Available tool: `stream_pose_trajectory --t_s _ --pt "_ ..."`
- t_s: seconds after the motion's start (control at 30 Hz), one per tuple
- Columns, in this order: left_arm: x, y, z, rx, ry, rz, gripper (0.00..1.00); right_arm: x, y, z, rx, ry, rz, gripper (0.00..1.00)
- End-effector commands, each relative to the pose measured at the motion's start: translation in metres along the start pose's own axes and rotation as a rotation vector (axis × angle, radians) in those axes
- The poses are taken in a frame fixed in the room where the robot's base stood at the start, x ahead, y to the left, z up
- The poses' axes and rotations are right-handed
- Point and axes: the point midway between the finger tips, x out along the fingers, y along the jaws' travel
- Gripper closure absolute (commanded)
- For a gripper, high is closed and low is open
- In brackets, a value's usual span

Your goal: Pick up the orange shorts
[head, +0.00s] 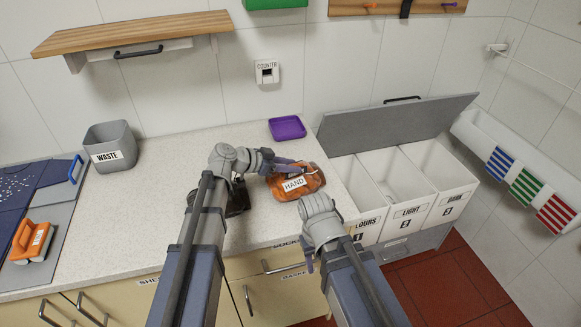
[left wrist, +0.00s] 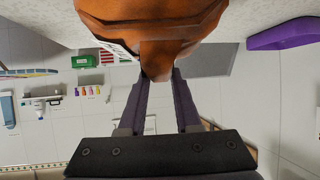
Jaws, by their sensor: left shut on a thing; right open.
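In the left wrist view the orange shorts (left wrist: 155,30) fill the top middle, with a fold between the fingertips of the left gripper (left wrist: 158,78). My right gripper (head: 309,262) is open and empty, in front of the counter's front edge; its fingers are mostly hidden by its wrist.
A purple tray (head: 287,128) lies behind the shorts. A dark object (head: 238,199) is partly hidden by my left arm. White bins (head: 402,177) with a raised grey lid (head: 390,122) stand at right.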

Motion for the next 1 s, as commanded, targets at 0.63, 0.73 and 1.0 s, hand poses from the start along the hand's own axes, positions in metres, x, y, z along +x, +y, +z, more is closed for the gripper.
stream_pose_trajectory --t_s 0.63,0.73,1.0 --pt "-0.043 0.0 -0.079 0.0 0.001 0.0 1.0 -0.089 0.009 0.005 0.0 0.0 0.0 0.5" --pt "-0.044 0.0 -0.081 0.0 0.001 0.0 1.0 -0.091 0.009 0.005 0.0 0.0 0.0 0.5" --pt "-0.043 0.0 -0.079 0.0 0.001 0.0 1.0 -0.089 0.009 0.005 0.0 0.0 0.0 0.5"
